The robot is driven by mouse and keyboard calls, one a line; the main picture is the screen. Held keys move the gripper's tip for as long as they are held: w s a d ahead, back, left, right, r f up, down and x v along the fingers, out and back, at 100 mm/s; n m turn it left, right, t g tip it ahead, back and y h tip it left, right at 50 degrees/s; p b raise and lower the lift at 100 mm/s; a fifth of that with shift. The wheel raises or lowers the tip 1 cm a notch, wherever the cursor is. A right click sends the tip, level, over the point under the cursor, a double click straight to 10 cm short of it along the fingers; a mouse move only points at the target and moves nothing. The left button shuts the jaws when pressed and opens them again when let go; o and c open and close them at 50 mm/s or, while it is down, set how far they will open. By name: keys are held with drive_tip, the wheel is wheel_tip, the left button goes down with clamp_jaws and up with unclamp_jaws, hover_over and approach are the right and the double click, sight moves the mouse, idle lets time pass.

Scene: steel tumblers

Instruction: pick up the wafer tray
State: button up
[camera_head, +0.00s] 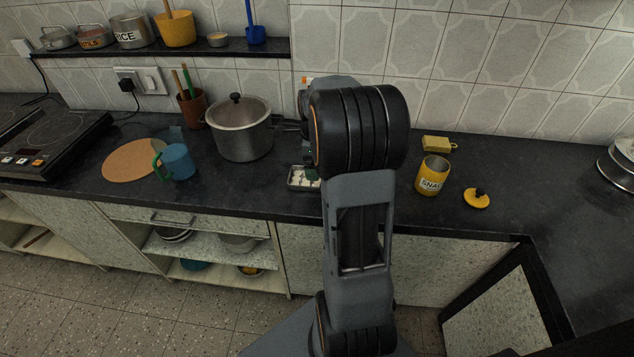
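A small metal tray (304,188) with pale pieces in it lies on the dark counter, just left of my arm; I take it to be the wafer tray. Its right end is hidden behind my arm. My gripper (309,150) is mostly hidden behind my arm's big dark joint. Only a dark sliver of it shows, above and behind the tray. I cannot tell whether its fingers are open or shut, or whether they touch the tray.
A lidded steel pot (240,132) stands left of the tray, its handle pointing toward my arm. A blue mug (179,162) stands farther left by a round board (130,161). A yellow tin (432,177), its lid (476,199) and a sponge (437,144) are to the right.

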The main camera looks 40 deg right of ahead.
drive_tip(key=shift+a+f, duration=0.15)
drive_tip(key=shift+f, duration=2.85)
drive_tip(key=c, duration=0.8)
